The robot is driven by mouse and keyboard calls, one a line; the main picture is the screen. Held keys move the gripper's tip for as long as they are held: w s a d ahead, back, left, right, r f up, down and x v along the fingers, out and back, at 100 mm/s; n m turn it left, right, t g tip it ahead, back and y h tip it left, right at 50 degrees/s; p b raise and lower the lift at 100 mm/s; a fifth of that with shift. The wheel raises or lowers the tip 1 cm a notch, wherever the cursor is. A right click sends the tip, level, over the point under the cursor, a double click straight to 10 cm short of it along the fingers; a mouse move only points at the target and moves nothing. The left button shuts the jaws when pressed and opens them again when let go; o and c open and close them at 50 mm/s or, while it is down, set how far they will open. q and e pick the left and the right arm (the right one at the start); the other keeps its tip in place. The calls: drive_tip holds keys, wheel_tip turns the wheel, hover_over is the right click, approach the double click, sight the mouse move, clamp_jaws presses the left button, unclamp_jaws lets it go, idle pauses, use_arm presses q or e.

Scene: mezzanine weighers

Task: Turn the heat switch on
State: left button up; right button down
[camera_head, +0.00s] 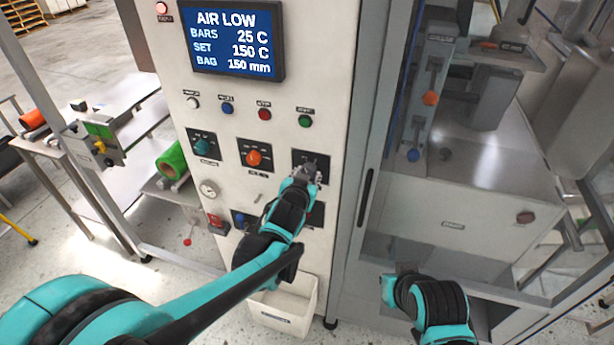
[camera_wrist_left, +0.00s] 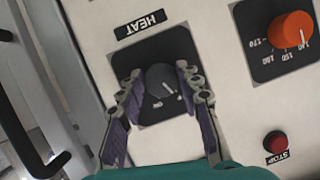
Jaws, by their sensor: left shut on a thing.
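The heat switch (camera_wrist_left: 161,80) is a dark round knob with a white pointer line on a black square plate, under a HEAT label (camera_wrist_left: 140,25). In the left wrist view the pointer slants to the lower right, and the small lettering is hard to read. My left gripper (camera_wrist_left: 160,73) has a finger on each side of the knob and is shut on it. In the head view my left gripper (camera_head: 309,171) is at the black plate (camera_head: 302,156) and hides the knob. My right arm shows at the lower right, but its gripper is not visible.
An orange dial (camera_head: 254,158) sits left of the heat plate. Small coloured buttons (camera_head: 264,114) are above, below a blue display (camera_head: 232,38) reading AIR LOW. A red STOP button (camera_wrist_left: 276,142) is near the switch. A glazed enclosure with a dark handle (camera_head: 367,197) stands right.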

use_arm(q)
drive_tip(key=m+t+y+b, duration=0.1)
drive_tip(key=m+b, duration=0.1)
drive_tip(key=m, duration=0.1)
drive_tip(key=m+t+y+b, duration=0.2)
drive_tip(key=m+b, duration=0.1)
drive_tip(key=m, duration=0.1)
drive_tip(key=shift+f, duration=0.2)
drive_tip(key=shift+m+y, duration=0.4)
drive_tip(key=shift+m, duration=0.1)
idle(0.4)
drive_tip(key=o, duration=1.2)
drive_tip(key=shift+c, duration=0.2)
drive_tip(key=shift+r, duration=0.1)
drive_tip(key=s+r, duration=0.1)
drive_tip(key=s, duration=1.1)
drive_tip(key=shift+d+r, duration=0.2)
drive_tip(key=shift+d, duration=0.25)
